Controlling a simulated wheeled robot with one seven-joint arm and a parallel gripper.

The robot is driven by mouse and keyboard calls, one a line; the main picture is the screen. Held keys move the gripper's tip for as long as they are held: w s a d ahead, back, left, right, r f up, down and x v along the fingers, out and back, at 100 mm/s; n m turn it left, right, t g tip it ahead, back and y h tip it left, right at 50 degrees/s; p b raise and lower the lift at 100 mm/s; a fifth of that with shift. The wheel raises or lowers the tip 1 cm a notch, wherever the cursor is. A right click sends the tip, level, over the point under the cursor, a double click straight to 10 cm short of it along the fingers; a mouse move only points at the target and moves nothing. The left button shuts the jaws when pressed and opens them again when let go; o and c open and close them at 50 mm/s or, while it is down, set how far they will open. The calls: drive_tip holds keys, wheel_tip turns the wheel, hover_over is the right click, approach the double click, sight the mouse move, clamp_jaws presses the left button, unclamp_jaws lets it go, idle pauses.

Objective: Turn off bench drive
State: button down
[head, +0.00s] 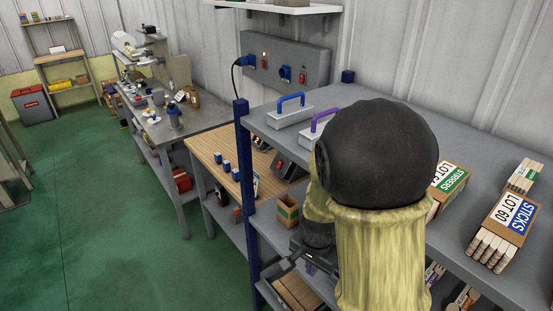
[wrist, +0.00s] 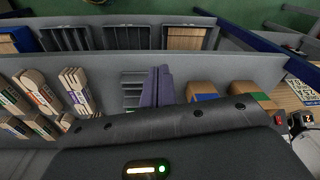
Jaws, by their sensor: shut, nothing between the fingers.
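No label tells which device is the bench drive. A dark box with a red switch (head: 288,166) sits on the wooden bench top (head: 207,150), partly behind the shelf edge. Another dark box (head: 262,143) is behind it. On the wall, a grey panel (head: 268,57) carries blue sockets and red switches. A red switch on a dark box (wrist: 304,117) shows at the right edge of the wrist view. My gripper (head: 289,262) is low by the grey shelf unit, away from the bench devices. Its fingers (wrist: 157,85) are together and empty. My dark, round arm part hides some of the shelf.
The grey shelf top (head: 376,117) holds blue- and purple-handled blocks and boxes of sticks (head: 506,218). A blue post (head: 245,190) stands between shelf and bench. Lower shelves hold bins (wrist: 125,38) and stick bundles (wrist: 40,90). The green floor (head: 110,215) at left is clear.

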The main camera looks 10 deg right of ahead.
drive_tip(key=w+a+f+m+h+p, duration=0.1)
drive_tip(key=w+f+m+h+p, duration=0.25)
drive_tip(key=w+m, duration=0.8)
drive_tip(key=w+a+r+m+t+h, duration=0.2)
drive_tip(key=w+a+r+m, duration=0.3)
drive_tip(key=m, duration=0.3)
drive_tip(key=shift+w+a+t+h, duration=0.35)
drive_tip(key=shift+w+a+t, duration=0.3)
drive_tip(key=shift+a+t, duration=0.2)
drive_tip(key=shift+f, duration=0.1)
